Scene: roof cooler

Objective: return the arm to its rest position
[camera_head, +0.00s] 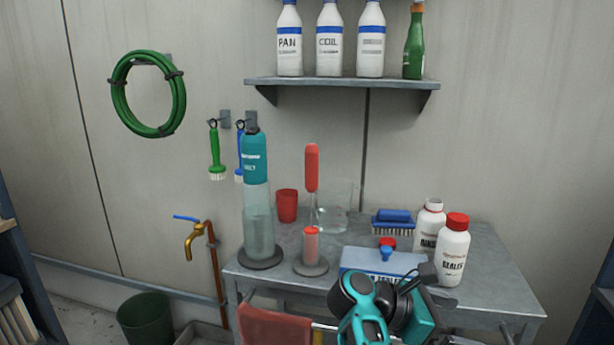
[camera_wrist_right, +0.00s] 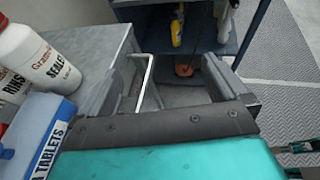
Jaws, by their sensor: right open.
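My right arm rises from the bottom of the head view, with its teal and black right gripper (camera_head: 425,285) over the front edge of the grey bench (camera_head: 505,285). In the wrist view my right gripper (camera_wrist_right: 165,80) has its two grey fingers spread wide, with nothing between them. My left gripper is not in view.
A red-capped sealer bottle (camera_head: 453,255) and a white bottle (camera_head: 428,225) stand close by on the bench. Two tall cylinders (camera_head: 258,215) (camera_head: 311,210) stand on its left. A red cloth (camera_head: 273,325) hangs at the front. A blue shelf unit (camera_wrist_right: 205,25) shows beyond the fingers.

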